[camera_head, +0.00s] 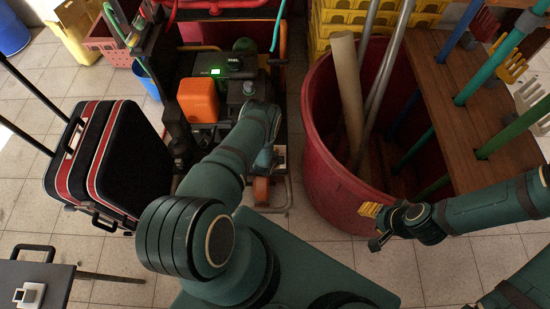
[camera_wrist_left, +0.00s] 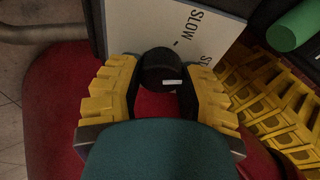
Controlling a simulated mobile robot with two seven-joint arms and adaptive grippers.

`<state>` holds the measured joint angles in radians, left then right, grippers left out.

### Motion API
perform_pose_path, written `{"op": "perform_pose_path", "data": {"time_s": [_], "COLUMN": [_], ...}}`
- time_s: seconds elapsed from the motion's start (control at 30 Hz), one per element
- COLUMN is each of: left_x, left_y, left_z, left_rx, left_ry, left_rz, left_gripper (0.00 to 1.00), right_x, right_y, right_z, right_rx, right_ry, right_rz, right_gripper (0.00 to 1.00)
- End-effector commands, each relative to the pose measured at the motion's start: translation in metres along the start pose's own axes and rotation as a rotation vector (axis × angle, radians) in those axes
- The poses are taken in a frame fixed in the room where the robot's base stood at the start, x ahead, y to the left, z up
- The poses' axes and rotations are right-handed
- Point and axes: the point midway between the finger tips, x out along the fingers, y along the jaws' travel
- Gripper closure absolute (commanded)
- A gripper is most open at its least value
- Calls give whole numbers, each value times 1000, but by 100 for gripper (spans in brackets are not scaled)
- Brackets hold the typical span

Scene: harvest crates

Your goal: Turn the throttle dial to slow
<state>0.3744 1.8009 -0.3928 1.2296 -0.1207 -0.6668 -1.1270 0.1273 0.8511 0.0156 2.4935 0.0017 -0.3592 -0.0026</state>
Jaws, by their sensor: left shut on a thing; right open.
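The throttle dial (camera_wrist_left: 157,66) is a round black knob in the left wrist view, with a short white mark on its near side. It stands before a white label plate (camera_wrist_left: 170,25) reading "SLOW" and a cut-off "ST". My left gripper (camera_wrist_left: 161,76) has its yellow fingers on either side of the dial, shut on it. In the head view my left arm reaches to the machine (camera_head: 222,75) and its wrist hides the fingers and dial. My right gripper (camera_head: 372,226) is open and empty, in front of the red bin.
The red bin (camera_head: 335,185) holding long poles stands right of the machine. A wooden rack (camera_head: 470,70) with coloured tubes is at the right. A black and red case (camera_head: 115,160) stands left. Yellow crates (camera_head: 325,30) are behind.

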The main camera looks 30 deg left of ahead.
Motion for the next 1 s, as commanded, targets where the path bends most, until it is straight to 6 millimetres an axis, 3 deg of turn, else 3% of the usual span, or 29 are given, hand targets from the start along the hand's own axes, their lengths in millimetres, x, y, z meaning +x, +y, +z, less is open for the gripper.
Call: {"op": "perform_pose_path", "data": {"time_s": [0.6, 1.0], "left_x": [0, 0], "left_y": [-3, -3], "left_z": [1, 1], "left_rx": [-566, -816], "left_ry": [1, 1], "left_rz": [-126, -180], "left_gripper": [98, 97], "right_x": [0, 0], "right_y": [0, 0], "right_z": [0, 0], "right_rx": [0, 0], "right_ry": [0, 0], "right_rz": [0, 0], "right_gripper": [53, 53]}}
